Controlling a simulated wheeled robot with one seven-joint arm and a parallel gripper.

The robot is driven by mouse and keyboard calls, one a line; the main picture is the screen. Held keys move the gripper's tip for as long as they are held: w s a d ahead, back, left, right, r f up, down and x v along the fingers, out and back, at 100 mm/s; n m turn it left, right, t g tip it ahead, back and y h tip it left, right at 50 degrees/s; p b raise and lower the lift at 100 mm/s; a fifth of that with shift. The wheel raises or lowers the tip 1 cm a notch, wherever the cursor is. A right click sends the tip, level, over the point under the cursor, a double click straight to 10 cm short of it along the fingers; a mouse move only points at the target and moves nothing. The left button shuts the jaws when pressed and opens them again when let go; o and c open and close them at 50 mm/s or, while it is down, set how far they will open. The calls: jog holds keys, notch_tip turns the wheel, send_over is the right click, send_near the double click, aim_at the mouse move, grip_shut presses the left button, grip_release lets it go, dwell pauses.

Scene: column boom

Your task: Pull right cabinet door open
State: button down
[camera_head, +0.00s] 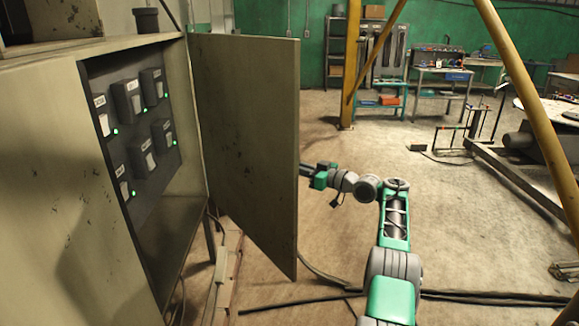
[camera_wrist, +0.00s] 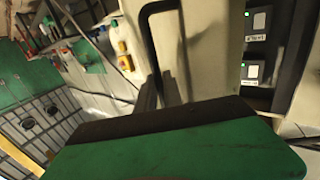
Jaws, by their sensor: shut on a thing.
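The right cabinet door (camera_head: 245,130) is a worn beige panel. It stands swung well out from the cabinet (camera_head: 60,190), so the inside shows. My gripper (camera_head: 306,170) is at the door's free edge in the head view, its fingertips partly hidden behind the panel. In the wrist view the door's dark bar handle (camera_wrist: 148,35) runs down to my gripper (camera_wrist: 150,98), which is shut on it. The handle is hidden behind the door in the head view.
Inside the cabinet is a dark panel (camera_head: 134,135) with several switch boxes and green lights. A yellow post (camera_head: 350,70) stands behind. Black cables (camera_head: 480,297) lie on the floor. Workbenches (camera_head: 440,85) stand at the back. Floor (camera_head: 330,225) right of the door is open around my arm.

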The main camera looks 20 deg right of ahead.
jog(key=shift+r, duration=0.15)
jog(key=c, duration=1.8)
grip_release()
jog(key=shift+w, duration=0.1)
jog(key=b+v, duration=0.2)
jog(key=v, duration=0.6)
jog(key=shift+c, duration=0.4)
